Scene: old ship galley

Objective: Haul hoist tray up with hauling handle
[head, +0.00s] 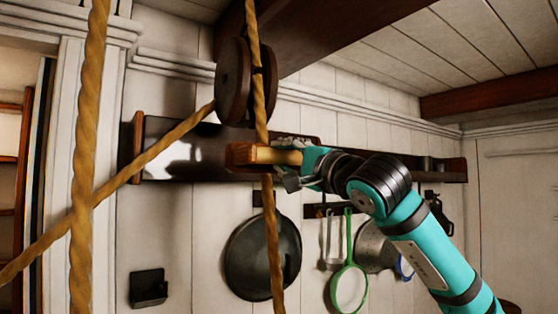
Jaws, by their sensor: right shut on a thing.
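My right gripper (303,168) is raised in the middle of the head view, its arm coming in from the lower right. It is shut on the hauling handle (264,155), a short light wooden bar with a darker end. A rope (272,240) runs vertically past the handle, above and below it. The rope meets a dark wooden pulley (234,82) above. Another rope (160,147) slants from the pulley to the lower left. The hoist tray and my left gripper are not in view.
A thick rope (84,170) hangs close at the left. A dark wall shelf (190,150) lies behind the handle. A dark beam (330,30) crosses overhead.

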